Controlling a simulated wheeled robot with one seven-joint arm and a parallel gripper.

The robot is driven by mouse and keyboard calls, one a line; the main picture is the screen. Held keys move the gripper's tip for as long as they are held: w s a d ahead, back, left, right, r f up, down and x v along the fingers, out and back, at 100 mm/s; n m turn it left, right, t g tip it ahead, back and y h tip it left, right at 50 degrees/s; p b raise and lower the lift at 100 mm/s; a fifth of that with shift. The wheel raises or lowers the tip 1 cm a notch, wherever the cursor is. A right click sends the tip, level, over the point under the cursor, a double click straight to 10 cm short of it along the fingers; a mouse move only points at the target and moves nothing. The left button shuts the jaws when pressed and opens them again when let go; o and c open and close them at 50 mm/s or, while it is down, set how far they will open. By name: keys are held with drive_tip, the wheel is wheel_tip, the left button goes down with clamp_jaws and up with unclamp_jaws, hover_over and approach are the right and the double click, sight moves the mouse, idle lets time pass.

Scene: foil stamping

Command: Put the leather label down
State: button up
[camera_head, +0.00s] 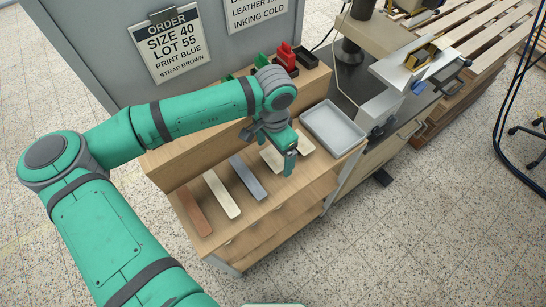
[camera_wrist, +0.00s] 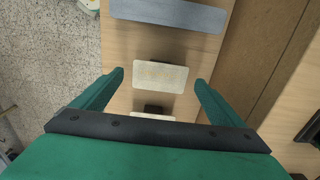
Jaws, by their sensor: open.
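A pale cream leather label (camera_wrist: 160,76) lies flat on the wooden bench top; it also shows left of my gripper in the head view (camera_head: 271,160). My gripper (camera_wrist: 160,80) is open, with its fingers apart on either side of the label in the wrist view and not closed on it. In the head view my gripper (camera_head: 289,168) points down over the bench and hides part of the area. A second cream piece (camera_wrist: 152,116) shows partly behind the gripper body.
A blue-grey strip (camera_head: 248,177), a cream strip (camera_head: 221,195) and a brown strip (camera_head: 195,212) lie to the left. A grey tray (camera_head: 348,143) sits to the right. A stamping press (camera_head: 405,70) stands beyond it. Red, green and black items stand on the raised back shelf.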

drive_tip(key=shift+w, duration=0.1)
drive_tip(key=shift+d, duration=0.15)
drive_tip(key=shift+a+f, duration=0.15)
drive_tip(key=shift+a, duration=0.1)
drive_tip(key=shift+f, duration=0.1)
drive_tip(key=shift+d, duration=0.1)
drive_tip(key=c, duration=1.2)
drive_tip(key=shift+r, duration=0.2)
